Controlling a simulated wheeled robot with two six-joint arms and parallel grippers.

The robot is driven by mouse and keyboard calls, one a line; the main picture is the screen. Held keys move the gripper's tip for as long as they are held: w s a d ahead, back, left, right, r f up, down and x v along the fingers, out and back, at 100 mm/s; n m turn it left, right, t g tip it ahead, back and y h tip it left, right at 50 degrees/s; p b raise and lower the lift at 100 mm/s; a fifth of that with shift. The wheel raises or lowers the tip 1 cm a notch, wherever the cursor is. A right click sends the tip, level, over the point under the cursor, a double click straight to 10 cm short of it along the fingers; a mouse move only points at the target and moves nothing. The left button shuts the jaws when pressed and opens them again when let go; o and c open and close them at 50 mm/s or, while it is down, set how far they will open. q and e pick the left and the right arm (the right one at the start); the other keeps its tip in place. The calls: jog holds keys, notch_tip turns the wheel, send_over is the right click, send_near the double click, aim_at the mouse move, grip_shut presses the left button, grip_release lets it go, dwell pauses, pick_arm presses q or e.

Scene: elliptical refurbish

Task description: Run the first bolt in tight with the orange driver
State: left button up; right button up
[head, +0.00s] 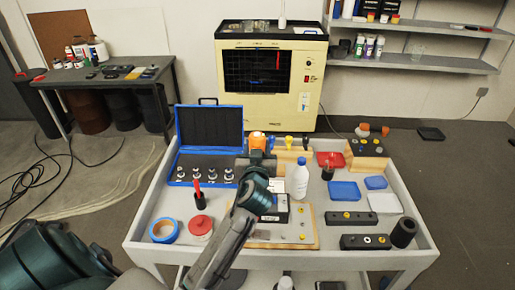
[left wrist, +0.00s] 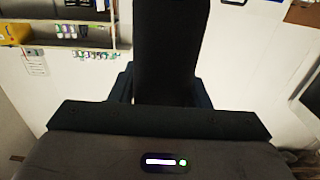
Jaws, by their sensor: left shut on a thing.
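The orange driver (head: 257,138) shows as an orange top at my left gripper (head: 260,160), near the left end of a wooden rack (head: 291,160). The left gripper is shut on it. The driver's lower part is hidden behind my gripper, so I cannot tell whether it is clear of the rack. A dark unit with a light label (head: 274,208) sits on a wooden board (head: 310,238), partly behind my arm. Small fittings show on the board, but I cannot tell which is the first bolt. In the left wrist view a dark shape (left wrist: 170,50) hides the tip area. My right gripper is out of view.
An open blue case (head: 209,125) holds several silver pieces at the cart's left. A white bottle (head: 300,180) stands close right of my gripper. Dark blocks (head: 352,219) and trays (head: 344,191) fill the right side.

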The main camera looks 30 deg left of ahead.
aim_at(257, 131)
pick_arm(q)
jog(key=shift+f, duration=0.1)
dwell(0.7)
jog(key=shift+f+b, duration=0.4)
jog(key=shift+b, duration=0.2)
dwell(0.5)
jog(key=shift+f+b, duration=0.35)
jog(key=shift+f, duration=0.05)
dwell(1.1)
jog(key=shift+r, duration=0.1)
jog(key=shift+r+p, duration=1)
jog(key=shift+r, duration=0.6)
jog(key=shift+r+p, duration=2.05)
jog(key=shift+r, duration=0.9)
